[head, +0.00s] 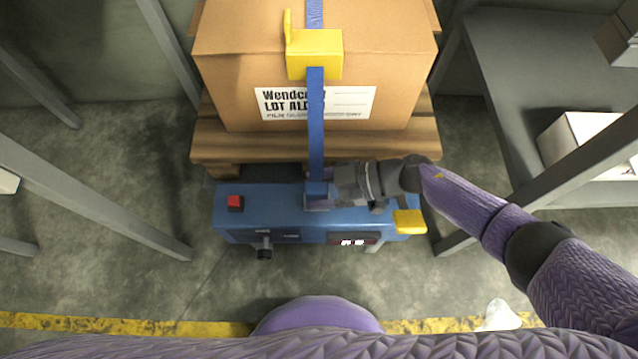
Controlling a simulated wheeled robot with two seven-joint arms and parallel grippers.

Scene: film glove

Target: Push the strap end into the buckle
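A blue strap (316,125) runs down the front of a cardboard box (222,45) from a yellow block-like fitting (316,52), which may be the buckle. More strap shows above that fitting. The strap's lower end reaches a blue machine (270,205) in front of the pallet. My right gripper (318,195) comes in from the right and is at the strap's lower end, just over the machine's top. Its fingertips overlap a small blue part there, so I cannot tell whether they are closed on the strap. My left gripper is not in view.
The box stands on a wooden pallet (225,145). The machine has a red button (235,202), a front knob (264,250) and a yellow part (409,222) at its right. A grey shelf (525,75) with a white box (575,135) stands right. Grey frame posts stand left.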

